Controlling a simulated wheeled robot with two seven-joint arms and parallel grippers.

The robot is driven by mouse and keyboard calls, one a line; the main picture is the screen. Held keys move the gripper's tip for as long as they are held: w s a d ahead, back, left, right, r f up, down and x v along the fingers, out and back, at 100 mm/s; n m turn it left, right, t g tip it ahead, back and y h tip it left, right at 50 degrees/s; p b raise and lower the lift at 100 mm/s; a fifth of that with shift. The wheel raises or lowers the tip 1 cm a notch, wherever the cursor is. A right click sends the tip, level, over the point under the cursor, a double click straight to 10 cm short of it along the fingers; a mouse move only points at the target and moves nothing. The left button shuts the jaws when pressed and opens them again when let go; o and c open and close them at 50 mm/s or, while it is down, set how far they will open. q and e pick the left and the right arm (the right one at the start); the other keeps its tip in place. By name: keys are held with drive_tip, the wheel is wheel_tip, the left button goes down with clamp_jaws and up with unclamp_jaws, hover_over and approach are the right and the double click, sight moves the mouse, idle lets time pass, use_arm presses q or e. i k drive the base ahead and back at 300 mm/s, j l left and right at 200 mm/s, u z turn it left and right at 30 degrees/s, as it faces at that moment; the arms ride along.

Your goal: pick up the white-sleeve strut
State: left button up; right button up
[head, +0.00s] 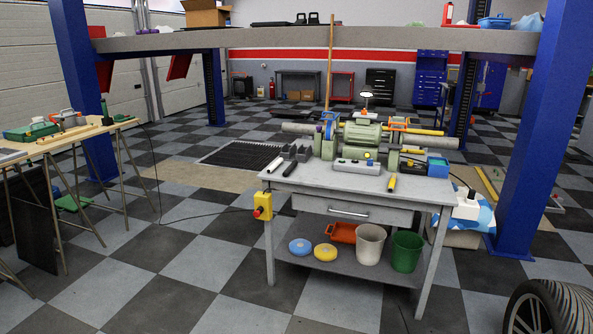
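A short rod with a white sleeve (275,164), which looks like the white-sleeve strut, lies near the left end of the grey workbench (330,186). A similar black rod (290,169) lies just to its right. A rod with a yellow end (391,183) lies farther right near the front edge. The rods are small in the head view, so their details are hard to tell. Neither of my grippers is in view.
A green grinding machine (362,137) stands along the bench's back, with dark blocks (296,152) and a blue bin (438,167) nearby. A yellow switch box (262,205) hangs at the left corner. Blue posts (540,130) and a tyre (548,307) stand right. Floor in front is clear.

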sight(273, 166)
drive_tip(key=i+j, duration=1)
drive_tip(key=i, duration=0.15)
drive_tip(key=i+l, duration=0.2)
drive_tip(key=l, duration=0.15)
drive_tip(key=i+l, duration=0.15)
drive_tip(key=l, duration=0.25)
drive_tip(key=i+l, duration=0.2)
drive_tip(key=l, duration=0.15)
drive_tip(key=i+l, duration=0.15)
drive_tip(key=l, duration=0.25)
